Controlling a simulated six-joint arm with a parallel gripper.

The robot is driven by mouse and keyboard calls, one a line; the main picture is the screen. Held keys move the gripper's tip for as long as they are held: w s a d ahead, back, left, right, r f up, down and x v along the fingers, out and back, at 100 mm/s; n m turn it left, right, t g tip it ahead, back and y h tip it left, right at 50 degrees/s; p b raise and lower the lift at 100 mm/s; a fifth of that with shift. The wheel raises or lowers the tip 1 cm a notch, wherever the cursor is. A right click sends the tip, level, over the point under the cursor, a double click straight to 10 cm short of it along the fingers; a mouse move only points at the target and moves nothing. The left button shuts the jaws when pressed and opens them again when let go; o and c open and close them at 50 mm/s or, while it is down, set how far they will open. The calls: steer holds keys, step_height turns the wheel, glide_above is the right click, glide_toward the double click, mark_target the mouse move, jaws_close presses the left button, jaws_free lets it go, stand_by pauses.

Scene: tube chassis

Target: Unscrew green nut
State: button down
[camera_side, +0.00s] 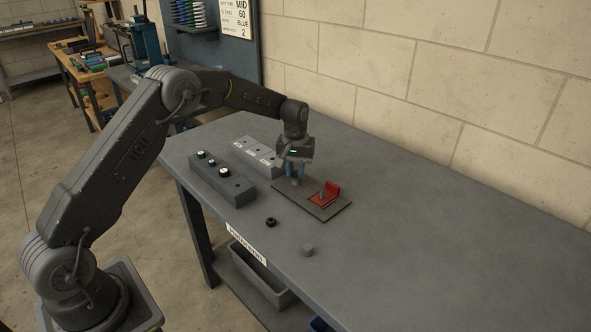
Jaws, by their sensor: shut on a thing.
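My gripper (295,177) points straight down over the left end of a flat brown plate (329,213) on the bench. Its blue-sided fingers are shut on a small part at the top of a short grey post (295,183). The fingers hide that part, and I cannot make out its colour. I see no green nut in the open. A red bracket (332,193) with a small grey stud stands on the right half of the plate, apart from my gripper.
A dark grey block (235,190) with several round black, blue and white-topped parts lies to the left. A lighter labelled block (252,158) is behind it. A black ring (270,222) and grey cylinder (307,250) lie in front. The bench's right side is clear.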

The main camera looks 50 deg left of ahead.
steer(key=n, duration=0.5)
stand_by(0.3)
steer(key=c, duration=1.2)
jaws_free()
steer(key=shift+o, duration=0.2)
steer(key=shift+r, duration=0.1)
